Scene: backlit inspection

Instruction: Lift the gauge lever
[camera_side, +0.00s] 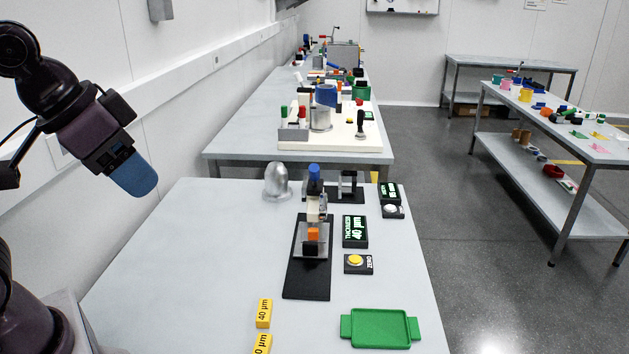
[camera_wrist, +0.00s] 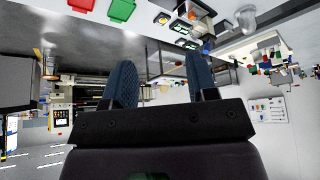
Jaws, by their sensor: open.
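The gauge (camera_side: 318,205) stands upright on a black base plate (camera_side: 305,283) near the middle of the table in the side view. It has a blue knob (camera_side: 314,171) on top, a pale body and an orange block (camera_side: 313,234) low on its front. I cannot tell for certain which part is the lever. My gripper (camera_side: 138,178) is at the left, raised well above the table and far from the gauge. In the wrist view, my gripper's two blue fingers (camera_wrist: 161,82) are spread apart with nothing between them.
Right of the gauge are a lit display (camera_side: 355,231) and a yellow button (camera_side: 356,260). A green tray (camera_side: 380,328) lies front right, with yellow labelled blocks (camera_side: 264,313) left of it. The table's left part (camera_side: 190,265) is clear.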

